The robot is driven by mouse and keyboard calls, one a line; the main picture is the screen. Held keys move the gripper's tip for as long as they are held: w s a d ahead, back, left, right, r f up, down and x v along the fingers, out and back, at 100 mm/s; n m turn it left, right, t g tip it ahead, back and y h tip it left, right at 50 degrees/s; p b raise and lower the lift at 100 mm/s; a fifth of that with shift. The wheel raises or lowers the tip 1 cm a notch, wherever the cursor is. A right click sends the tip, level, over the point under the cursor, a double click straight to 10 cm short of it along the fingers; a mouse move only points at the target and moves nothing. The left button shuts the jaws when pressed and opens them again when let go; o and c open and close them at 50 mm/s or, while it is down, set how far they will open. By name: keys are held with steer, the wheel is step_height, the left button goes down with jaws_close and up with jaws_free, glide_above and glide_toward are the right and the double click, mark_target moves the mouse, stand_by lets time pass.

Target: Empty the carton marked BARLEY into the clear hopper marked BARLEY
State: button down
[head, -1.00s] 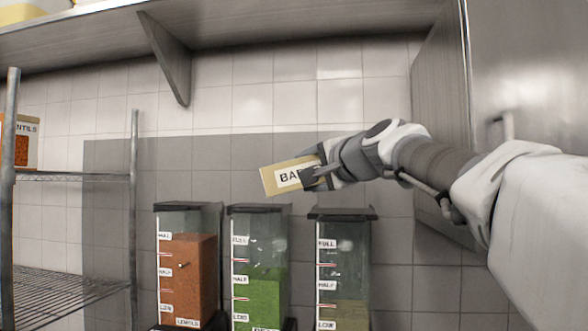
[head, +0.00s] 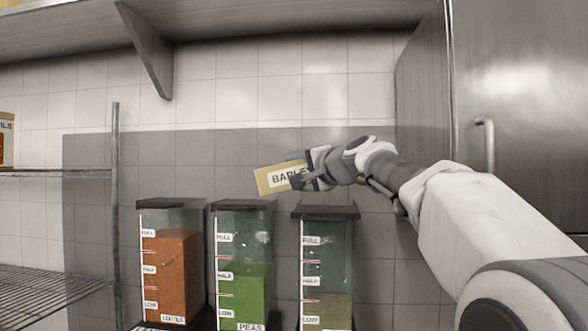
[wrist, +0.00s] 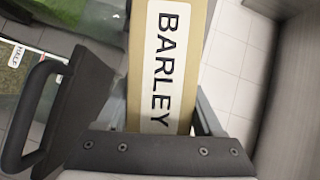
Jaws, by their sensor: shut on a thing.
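My gripper (head: 303,180) is shut on the tan BARLEY carton (head: 266,180), which is held tilted on its side above the hoppers. The carton's white label also shows in the wrist view (wrist: 166,60). In the wrist view, a dark handle and lid edge show left of the carton. I cannot tell whether the lid is open.
A PEAS hopper (head: 243,285) with green fill and a LENTILS hopper (head: 171,275) with orange fill stand to the left. A wire rack (head: 55,285) is at far left. A steel cabinet (head: 520,110) stands at right, and a shelf (head: 220,20) hangs above.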

steer(key=shift+w+d+r+p, duration=0.1)
steer(key=shift+w+d+p, duration=0.3)
steer(key=shift+w+p, duration=1.2)
steer(key=shift+w+d+f+p, duration=0.1)
steer(key=shift+w+d+p, duration=0.25)
steer(key=shift+w+p, duration=1.2)
steer(key=shift+w+d+r+p, duration=0.1)
steer(key=shift+w+d+p, duration=0.4)
steer(key=shift+w, duration=2)
steer(key=shift+w+f, duration=0.2)
steer(key=shift+w, duration=0.1)
steer(key=shift+w+d+f+m+t+y, duration=0.1)
steer(key=shift+w+d+m, duration=0.2)
steer(key=shift+w, duration=0.6)
steer(key=shift+w+d+f+m+t+y, duration=0.1)
steer(key=shift+w+m, duration=0.25)
steer(key=shift+w, duration=0.5)
steer(key=shift+w+d+f+m+t+y, duration=0.1)
steer(key=shift+w+d+m, duration=0.2)
steer(key=shift+w, duration=0.6)
steer(key=shift+d+r+m+t+b, duration=0.15)
steer(key=shift+r+m+t+b, duration=0.15)
steer(key=shift+m, duration=0.4)
steer(key=shift+d+r+m+t+b, duration=0.1)
steer(key=shift+m+t+b, duration=0.1)
steer(key=shift+m+b, duration=0.35)
steer(key=shift+s, duration=0.1)
steer(key=shift+f, duration=0.15)
